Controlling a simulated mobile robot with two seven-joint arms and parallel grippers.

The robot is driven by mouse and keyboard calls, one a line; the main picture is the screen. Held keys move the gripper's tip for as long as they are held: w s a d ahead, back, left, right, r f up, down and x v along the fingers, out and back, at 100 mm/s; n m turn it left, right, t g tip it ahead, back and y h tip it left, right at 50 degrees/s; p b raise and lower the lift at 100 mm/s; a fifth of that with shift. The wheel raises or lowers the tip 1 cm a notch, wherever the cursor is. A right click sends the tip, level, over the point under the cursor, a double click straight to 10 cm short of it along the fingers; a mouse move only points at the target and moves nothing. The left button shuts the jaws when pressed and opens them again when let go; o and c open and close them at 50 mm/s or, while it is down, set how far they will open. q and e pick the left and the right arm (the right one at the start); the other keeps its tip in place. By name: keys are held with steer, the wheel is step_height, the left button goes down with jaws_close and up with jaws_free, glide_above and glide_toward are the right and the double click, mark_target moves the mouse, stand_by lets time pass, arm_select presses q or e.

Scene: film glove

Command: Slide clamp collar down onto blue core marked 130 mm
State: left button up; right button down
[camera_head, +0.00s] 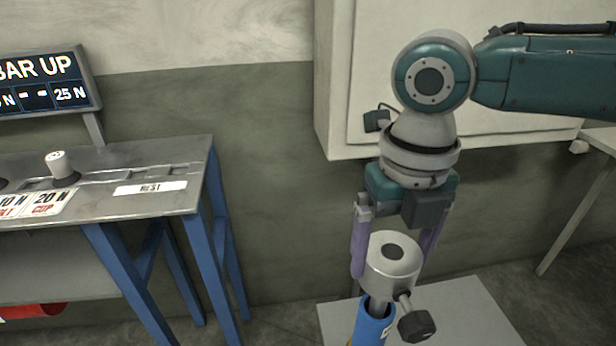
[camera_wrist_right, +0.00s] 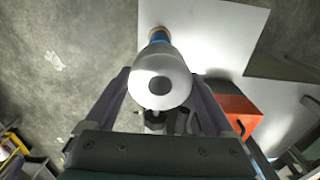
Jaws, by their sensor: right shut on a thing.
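My right gripper (camera_head: 394,240) is shut on the clamp collar (camera_head: 393,262), a silver ring with a dark central hole and a side screw with a black knob (camera_head: 416,325). The purple fingers grip it from both sides. The blue core (camera_head: 371,328) stands below the collar; a metal rod shows between them, and the core's lower part is cut off by the frame. In the right wrist view the collar (camera_wrist_right: 160,72) sits between the fingers, with the blue core (camera_wrist_right: 159,38) beyond it. The 130 mm marking cannot be read. My left gripper is not in view.
A metal bench (camera_head: 120,165) with blue legs stands at the left, carrying a white cylinder (camera_head: 58,164) and labels. A lit sign (camera_head: 42,82) rises behind it. A pale plate (camera_head: 475,318) lies below the collar. A white cabinet (camera_head: 335,90) is behind my right arm. A red-orange box (camera_wrist_right: 230,105) shows in the wrist view.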

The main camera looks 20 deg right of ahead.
mark_target(383, 287)
steer(key=shift+r, duration=0.1)
steer(key=shift+f, duration=0.35)
stand_by(0.3)
steer(key=shift+f+b, duration=0.85)
steer(key=shift+f, duration=0.25)
steer(key=shift+f+b, duration=1)
steer(key=shift+f, duration=0.4)
steer(key=shift+f+b, duration=0.45)
steer(key=shift+f, duration=0.15)
jaws_free()
steer(key=shift+r, duration=0.1)
step_height(383, 287, up, 10)
steer(key=shift+f+p, duration=0.1)
steer(key=shift+p, duration=0.4)
